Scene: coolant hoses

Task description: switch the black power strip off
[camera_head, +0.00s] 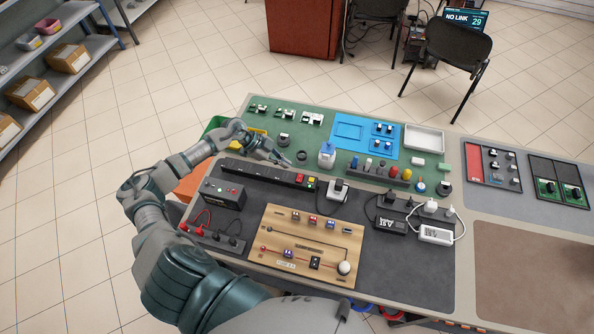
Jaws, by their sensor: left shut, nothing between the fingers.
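A long black power strip (258,173) lies across the dark mat in the left half of the bench. A red switch (299,178) shows near its right end; its position is too small to tell. My left gripper (287,162) is shut and empty. In the picture its fingertips are just beyond the strip's far edge, a little left of the red switch. I cannot tell their height above the bench. My right gripper is not in view.
A white plug (338,190) stands right of the strip. A black box (222,193) and a wooden board (307,245) lie nearer. A blue-and-white bottle (327,154) stands beyond. More plugs and a white adapter (436,235) lie to the right.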

